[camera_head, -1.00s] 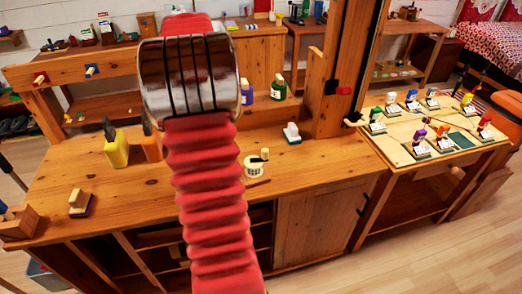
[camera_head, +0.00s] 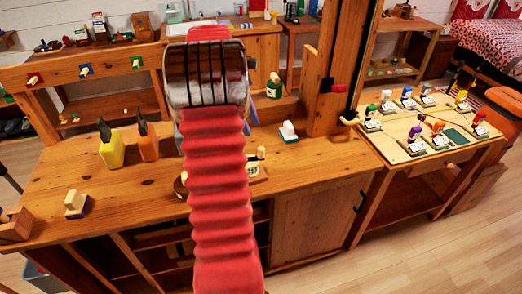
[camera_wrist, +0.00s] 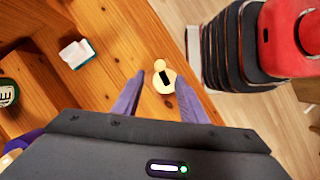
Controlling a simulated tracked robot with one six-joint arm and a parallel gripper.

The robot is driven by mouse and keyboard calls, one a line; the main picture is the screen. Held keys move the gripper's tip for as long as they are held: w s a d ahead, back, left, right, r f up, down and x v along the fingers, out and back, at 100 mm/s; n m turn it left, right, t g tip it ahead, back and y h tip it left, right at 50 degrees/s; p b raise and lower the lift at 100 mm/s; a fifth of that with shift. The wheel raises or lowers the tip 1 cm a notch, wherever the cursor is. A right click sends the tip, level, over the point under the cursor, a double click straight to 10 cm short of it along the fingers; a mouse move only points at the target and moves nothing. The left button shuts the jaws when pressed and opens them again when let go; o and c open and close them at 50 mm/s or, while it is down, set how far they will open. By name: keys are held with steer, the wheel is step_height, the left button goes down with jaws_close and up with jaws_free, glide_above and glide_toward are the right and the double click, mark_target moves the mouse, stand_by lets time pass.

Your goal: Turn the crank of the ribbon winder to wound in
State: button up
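The ribbon winder (camera_head: 258,172) sits on the wooden workbench (camera_head: 330,165), partly hidden behind my red arm in the head view. In the wrist view the winder (camera_wrist: 169,88) is a small cream round piece with a dark bar and a pale round knob (camera_wrist: 159,65). My gripper (camera_wrist: 158,76) is open, its two purple fingers apart on either side of the winder as seen from above. Nothing is held between them. I cannot tell how high the fingertips are above the winder or whether they touch it. The head view mostly hides the gripper behind my arm.
A white block on a green base (camera_head: 288,132) and a green bottle (camera_wrist: 8,92) stand behind the winder. A wooden post (camera_head: 333,75) rises at the right. A side table (camera_head: 400,150) holds several small figures.

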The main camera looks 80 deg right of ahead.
mark_target(261, 148)
steer(key=x, duration=1.1)
steer(key=shift+f, duration=0.1)
steer(key=shift+c, duration=0.5)
